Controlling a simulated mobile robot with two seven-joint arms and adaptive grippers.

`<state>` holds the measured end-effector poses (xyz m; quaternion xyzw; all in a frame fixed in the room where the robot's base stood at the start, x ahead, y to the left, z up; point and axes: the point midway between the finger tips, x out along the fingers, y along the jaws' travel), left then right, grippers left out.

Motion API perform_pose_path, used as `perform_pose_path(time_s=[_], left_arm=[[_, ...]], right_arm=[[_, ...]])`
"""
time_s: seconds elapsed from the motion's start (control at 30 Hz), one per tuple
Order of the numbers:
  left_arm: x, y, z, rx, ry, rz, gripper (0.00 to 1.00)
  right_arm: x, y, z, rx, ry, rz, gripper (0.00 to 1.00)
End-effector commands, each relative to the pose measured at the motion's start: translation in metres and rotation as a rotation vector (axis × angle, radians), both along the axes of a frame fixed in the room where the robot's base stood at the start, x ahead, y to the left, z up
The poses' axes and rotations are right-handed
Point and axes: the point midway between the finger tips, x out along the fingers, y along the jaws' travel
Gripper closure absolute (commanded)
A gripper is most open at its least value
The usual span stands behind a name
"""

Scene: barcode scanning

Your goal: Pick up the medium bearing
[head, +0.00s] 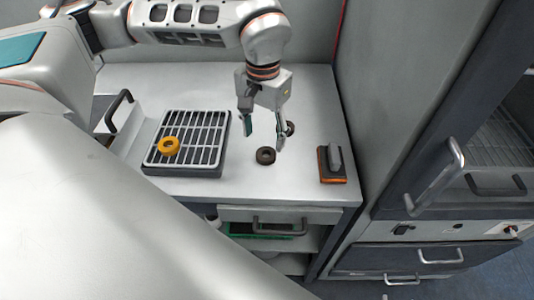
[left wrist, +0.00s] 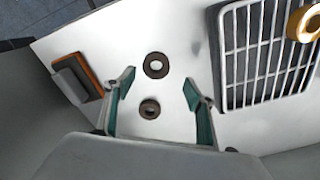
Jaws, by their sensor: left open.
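Two dark brown ring bearings lie flat on the white table. The nearer bearing (head: 265,156) looks slightly larger in the left wrist view (left wrist: 146,69). The farther bearing (head: 291,127) is partly hidden behind a finger in the head view; it shows whole in the left wrist view (left wrist: 150,102). A yellow ring (head: 169,146) lies on the rack. I cannot tell for sure which is the medium bearing. My left gripper (head: 264,136) is open and empty above the dark bearings, pointing down; its fingertips (left wrist: 158,88) show in the wrist view. My right gripper is not in view.
A slatted rack (head: 205,160) stands left of the dark bearings. An orange and grey block-shaped device (head: 332,165) lies to their right near the table edge. A cabinet (head: 440,120) rises at the right. Table around the dark bearings is clear.

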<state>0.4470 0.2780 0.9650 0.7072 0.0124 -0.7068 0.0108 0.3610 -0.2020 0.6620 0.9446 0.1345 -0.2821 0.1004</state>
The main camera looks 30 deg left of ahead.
Motion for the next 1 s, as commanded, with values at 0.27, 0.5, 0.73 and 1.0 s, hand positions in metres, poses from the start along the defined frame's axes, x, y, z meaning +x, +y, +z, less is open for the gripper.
perform_pose_path(time_s=[0.27,0.5,0.73,1.0], left_arm=[[0.001,-0.007,-0.037,-0.001,0.004,0.001,0.45],[0.002,-0.008,-0.052,-0.002,0.000,0.001,0.45],[0.002,-0.008,-0.052,-0.002,0.000,0.001,0.58],[0.002,-0.008,-0.052,-0.002,0.000,0.001,0.90]], right_arm=[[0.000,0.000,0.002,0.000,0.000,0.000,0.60],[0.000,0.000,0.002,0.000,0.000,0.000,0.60],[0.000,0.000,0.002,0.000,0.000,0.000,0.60],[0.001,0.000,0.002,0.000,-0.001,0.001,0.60]])
